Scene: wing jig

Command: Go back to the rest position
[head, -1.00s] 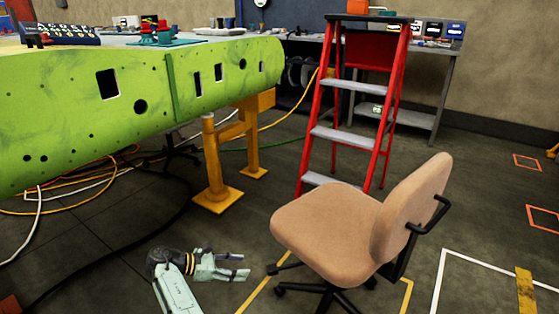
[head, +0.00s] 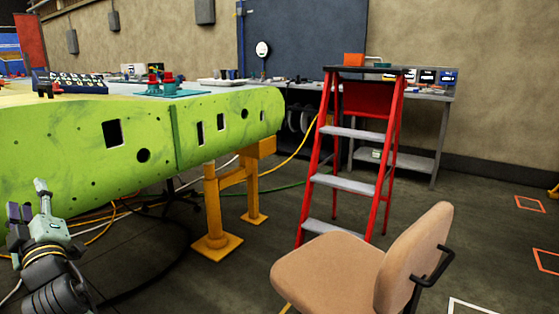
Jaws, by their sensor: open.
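My gripper (head: 30,204) is at the lower left of the head view. Its fingers point up and are spread apart, with nothing between them. It is in front of the left part of the green wing panel (head: 226,158) in the picture; I cannot tell how far from the panel it is. My wrist and part of my arm show below it, down to the bottom edge.
An orange stand (head: 212,205) supports the wing. A tan chair (head: 330,274) is at the lower right, before a red stepladder (head: 351,132). A grey workbench (head: 443,128) stands behind. Cables (head: 102,232) lie under the wing.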

